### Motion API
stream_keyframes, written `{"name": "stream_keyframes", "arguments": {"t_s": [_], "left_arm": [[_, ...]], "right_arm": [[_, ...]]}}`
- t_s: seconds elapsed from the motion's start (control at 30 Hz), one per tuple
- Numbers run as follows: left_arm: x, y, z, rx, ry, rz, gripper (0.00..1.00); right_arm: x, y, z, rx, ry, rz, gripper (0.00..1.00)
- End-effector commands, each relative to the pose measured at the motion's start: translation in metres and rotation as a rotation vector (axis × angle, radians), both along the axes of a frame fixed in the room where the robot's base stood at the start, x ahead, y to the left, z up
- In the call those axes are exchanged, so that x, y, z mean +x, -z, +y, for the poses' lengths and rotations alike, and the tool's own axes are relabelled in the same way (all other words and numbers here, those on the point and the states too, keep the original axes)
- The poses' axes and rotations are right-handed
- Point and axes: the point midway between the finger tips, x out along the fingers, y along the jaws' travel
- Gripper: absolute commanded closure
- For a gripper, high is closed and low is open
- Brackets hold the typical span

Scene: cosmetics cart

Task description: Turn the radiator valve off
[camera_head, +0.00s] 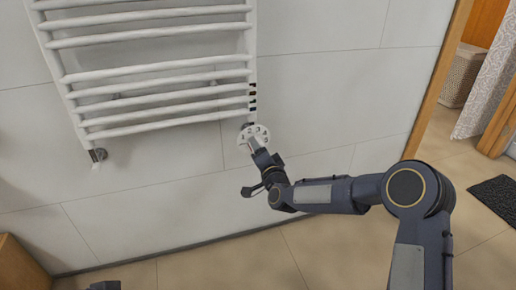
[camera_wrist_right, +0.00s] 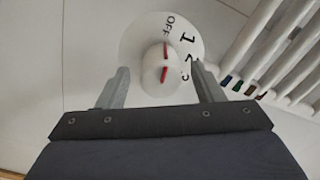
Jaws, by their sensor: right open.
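The radiator valve is a white round dial (camera_head: 253,136) at the lower right corner of the towel radiator in the head view. In the right wrist view the dial (camera_wrist_right: 190,28) shows OFF, 1, 2 and a partly hidden mark. A white knob (camera_wrist_right: 154,66) with red marks stands out from its middle. My right gripper (camera_head: 259,148) is at the valve. In the wrist view its two open fingers (camera_wrist_right: 160,72) stand on either side of the knob, with gaps visible. Contact is not visible.
A white towel radiator (camera_head: 160,84) hangs on the tiled wall, with small coloured tabs (camera_head: 252,98) at its right side, close above the valve. A pipe fitting (camera_head: 97,155) is at its lower left. A wooden door frame (camera_head: 436,85) is at right. Wall below the radiator is bare.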

Motion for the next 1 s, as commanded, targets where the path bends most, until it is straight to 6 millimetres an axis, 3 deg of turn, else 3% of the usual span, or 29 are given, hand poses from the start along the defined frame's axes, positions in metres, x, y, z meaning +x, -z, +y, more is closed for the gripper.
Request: {"name": "stream_keyframes", "arguments": {"t_s": [0.2,0.33,0.87,1.0], "left_arm": [[0.0,-0.012,0.0,0.0,0.0,0.0,0.64],[0.0,-0.015,0.0,0.0,0.0,0.0,0.64],[0.0,-0.015,0.0,0.0,0.0,0.0,0.64],[0.0,-0.015,0.0,0.0,0.0,0.0,0.64]], "right_arm": [[-0.037,-0.002,-0.013,-0.001,0.0,0.003,0.39],[-0.051,-0.001,-0.017,0.0,0.0,0.002,0.39],[-0.057,0.0,-0.019,-0.001,0.0,0.001,0.39],[-0.063,-0.013,-0.029,-0.055,-0.017,0.016,0.39]]}}
